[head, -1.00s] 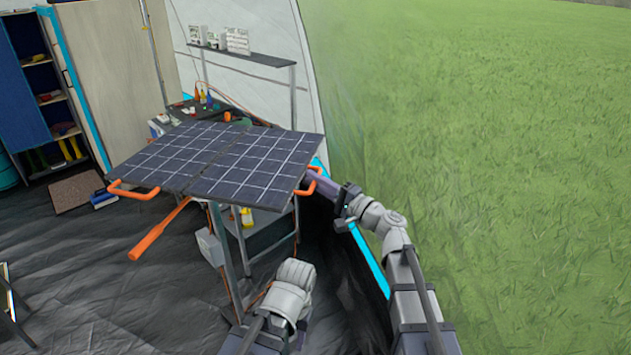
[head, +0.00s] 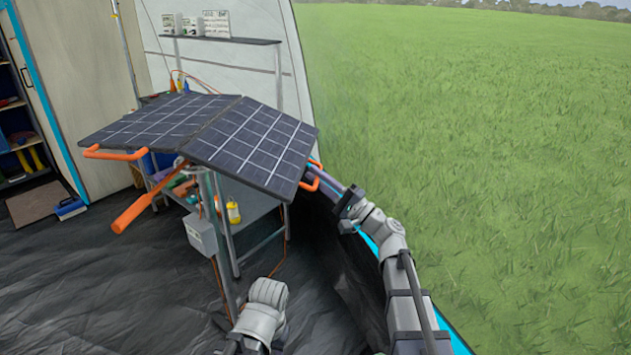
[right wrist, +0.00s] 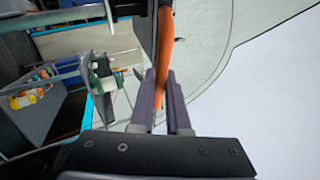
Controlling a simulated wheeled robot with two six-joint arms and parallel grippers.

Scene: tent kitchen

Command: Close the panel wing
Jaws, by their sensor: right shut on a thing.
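The solar panel stands on a metal post, with a left wing (head: 150,122) and a right wing (head: 252,147) meeting at a central seam. The right wing slopes down to the right, lower at its outer edge than at the seam. An orange handle (head: 310,183) is on its outer edge. My right gripper (head: 318,177) is shut on that handle, and the right wrist view shows the orange bar (right wrist: 165,45) between the fingers (right wrist: 160,90). Another orange handle (head: 112,155) is on the left wing. My left gripper is not in view.
A long orange lever (head: 140,205) sticks out below the panel from the post. A grey box (head: 200,234) is on the post. A workbench with a yellow bottle (head: 233,212) stands behind. A wall shelf (head: 222,39) is at the back. Open grass lies to the right.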

